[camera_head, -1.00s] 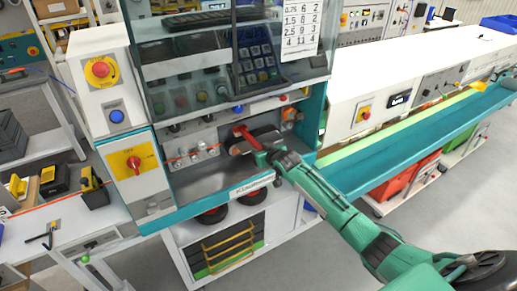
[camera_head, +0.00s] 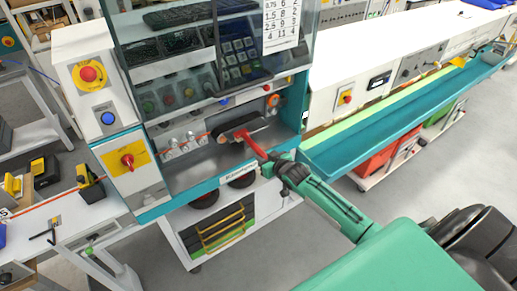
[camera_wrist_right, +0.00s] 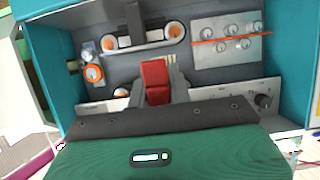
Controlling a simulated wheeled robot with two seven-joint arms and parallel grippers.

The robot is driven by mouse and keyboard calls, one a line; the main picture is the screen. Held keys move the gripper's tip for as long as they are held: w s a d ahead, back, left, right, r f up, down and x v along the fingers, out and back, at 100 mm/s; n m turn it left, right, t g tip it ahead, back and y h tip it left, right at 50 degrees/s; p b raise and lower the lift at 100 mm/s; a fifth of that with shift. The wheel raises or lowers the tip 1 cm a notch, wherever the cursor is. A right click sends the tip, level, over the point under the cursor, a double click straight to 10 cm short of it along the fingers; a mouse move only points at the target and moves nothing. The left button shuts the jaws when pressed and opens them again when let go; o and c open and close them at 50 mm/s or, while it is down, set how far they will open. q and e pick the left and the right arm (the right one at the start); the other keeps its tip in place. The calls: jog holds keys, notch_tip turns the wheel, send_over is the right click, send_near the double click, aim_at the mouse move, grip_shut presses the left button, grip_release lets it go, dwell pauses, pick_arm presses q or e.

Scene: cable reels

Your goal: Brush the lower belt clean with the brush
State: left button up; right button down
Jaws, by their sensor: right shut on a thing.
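The lower belt (camera_head: 226,125) is a dark band inside the open bay of the teal and white machine. In the right wrist view, a dark belt between two orange-ringed rollers (camera_wrist_right: 140,45) lies beyond the gripper. My right gripper (camera_head: 279,160) is at the bay's front edge, shut on the brush, whose red handle (camera_head: 255,147) points up and left to the belt. The brush also shows as a red block (camera_wrist_right: 156,78) between the fingers in the wrist view. My left gripper is not in view.
An orange knob (camera_head: 273,101) sits right of the belt, and small knobs with a red line (camera_head: 185,146) sit left of it. A clear guard (camera_head: 190,65) hangs above. A teal trough (camera_head: 400,125) runs off to the right. The grey floor in front is open.

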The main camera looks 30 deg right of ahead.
jog(key=s, duration=0.9)
jog(key=shift+d, duration=0.35)
